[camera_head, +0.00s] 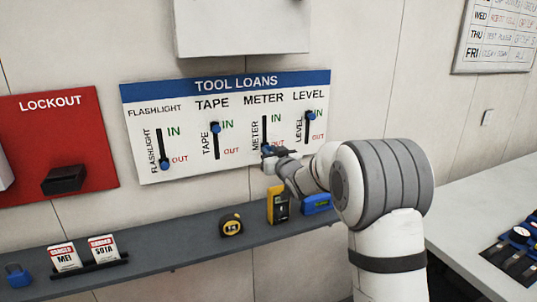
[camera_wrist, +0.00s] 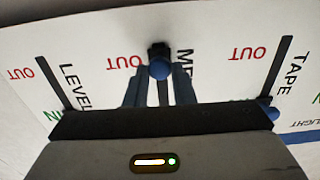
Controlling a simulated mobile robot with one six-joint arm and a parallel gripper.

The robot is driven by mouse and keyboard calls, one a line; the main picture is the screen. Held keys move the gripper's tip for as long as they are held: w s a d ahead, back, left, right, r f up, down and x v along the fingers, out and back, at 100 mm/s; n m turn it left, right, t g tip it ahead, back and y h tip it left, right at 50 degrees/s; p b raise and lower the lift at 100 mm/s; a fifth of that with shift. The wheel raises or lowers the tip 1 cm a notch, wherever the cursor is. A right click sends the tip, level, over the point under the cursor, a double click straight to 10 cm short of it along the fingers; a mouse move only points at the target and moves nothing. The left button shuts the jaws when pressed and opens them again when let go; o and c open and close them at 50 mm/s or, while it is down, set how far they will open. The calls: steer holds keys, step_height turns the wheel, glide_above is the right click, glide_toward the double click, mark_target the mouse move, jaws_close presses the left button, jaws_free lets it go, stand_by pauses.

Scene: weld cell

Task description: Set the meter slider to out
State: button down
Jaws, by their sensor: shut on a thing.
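The white TOOL LOANS board (camera_head: 190,88) has a blue header and four vertical sliders. The meter slider's blue knob (camera_wrist: 159,68) is at the OUT end of its slot, beside the red OUT label (camera_wrist: 125,62). My gripper (camera_head: 271,151) is at the lower end of the METER slot in the head view. Its blue fingers (camera_wrist: 159,80) are closed around the knob in the wrist view. The head view mostly hides the knob behind my gripper. The METER slot (camera_head: 264,128) is bare above it.
The flashlight knob (camera_head: 165,166) is at OUT. The tape knob (camera_head: 215,127) and level knob (camera_head: 311,115) are at IN. A grey shelf (camera_head: 180,250) below holds a tape measure (camera_head: 231,225), a yellow meter (camera_head: 278,205) and a blue level (camera_head: 317,203). A red LOCKOUT board (camera_head: 50,125) hangs left.

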steer(key=shift+f, duration=0.3)
steer(key=c, duration=1.4)
jaws_free()
steer(key=shift+a, duration=0.1)
steer(key=shift+c, duration=0.2)
steer(key=shift+o, duration=1)
steer(key=shift+r, duration=0.15)
steer(key=shift+b+v, duration=1.2)
steer(key=shift+v, duration=2.75)
